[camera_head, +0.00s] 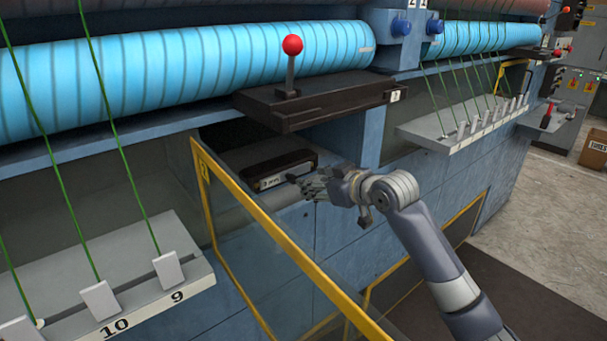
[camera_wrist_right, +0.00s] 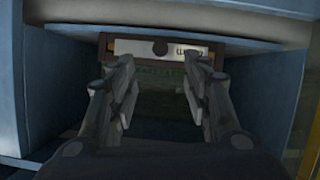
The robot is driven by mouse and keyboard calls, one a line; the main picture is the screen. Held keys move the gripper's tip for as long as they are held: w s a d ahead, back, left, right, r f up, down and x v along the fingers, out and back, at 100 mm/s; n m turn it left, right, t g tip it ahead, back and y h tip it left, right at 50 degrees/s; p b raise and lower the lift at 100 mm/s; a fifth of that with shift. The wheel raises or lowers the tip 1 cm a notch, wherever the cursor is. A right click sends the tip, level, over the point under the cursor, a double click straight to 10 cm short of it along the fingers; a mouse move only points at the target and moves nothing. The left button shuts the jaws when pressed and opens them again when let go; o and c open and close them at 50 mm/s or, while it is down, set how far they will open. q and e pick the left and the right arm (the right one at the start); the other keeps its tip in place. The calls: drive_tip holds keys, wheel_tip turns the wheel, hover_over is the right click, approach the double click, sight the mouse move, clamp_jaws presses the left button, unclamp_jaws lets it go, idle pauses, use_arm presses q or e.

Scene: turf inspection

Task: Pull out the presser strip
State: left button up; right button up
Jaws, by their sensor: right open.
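A dark strip-like block (camera_head: 278,166) with a white label on its front end sits inside a recess in the blue machine; I take it to be the presser strip. In the right wrist view its pale front face (camera_wrist_right: 135,46) shows a dark round spot and small lettering, at the back of the recess. My right gripper (camera_head: 302,182) is at the recess mouth, just in front of the label end. In the wrist view its fingers (camera_wrist_right: 148,62) are spread, with nothing between them, pointing at the face. Whether they touch it cannot be told. My left gripper is not in view.
A dark ledge with a red-knobbed lever (camera_head: 292,46) overhangs the recess. An open yellow-framed guard panel (camera_head: 262,214) stands left of my right arm. Recess walls (camera_wrist_right: 45,85) lie close on both sides of the gripper. Blue rollers (camera_head: 180,68) and green threads are above.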

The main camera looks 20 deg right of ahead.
sight(295, 179)
drive_tip(key=p+x, duration=0.2)
drive_tip(key=x, duration=0.5)
drive_tip(key=shift+w+a+p, duration=0.15)
drive_tip(key=shift+w+p, duration=0.15)
drive_tip(key=shift+p, duration=0.1)
drive_tip(key=shift+w+a+f, duration=0.1)
drive_tip(key=shift+w+f, duration=0.15)
drive_tip(key=shift+w, duration=0.25)
drive_tip(key=shift+w+f, duration=0.1)
drive_tip(key=shift+w, duration=0.1)
drive_tip(key=shift+w+a+f, duration=0.1)
drive_tip(key=shift+w+f, duration=0.05)
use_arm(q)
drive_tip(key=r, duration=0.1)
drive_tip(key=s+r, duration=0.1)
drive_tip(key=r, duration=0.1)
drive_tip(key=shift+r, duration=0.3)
use_arm(e)
drive_tip(key=c, duration=1)
clamp_jaws()
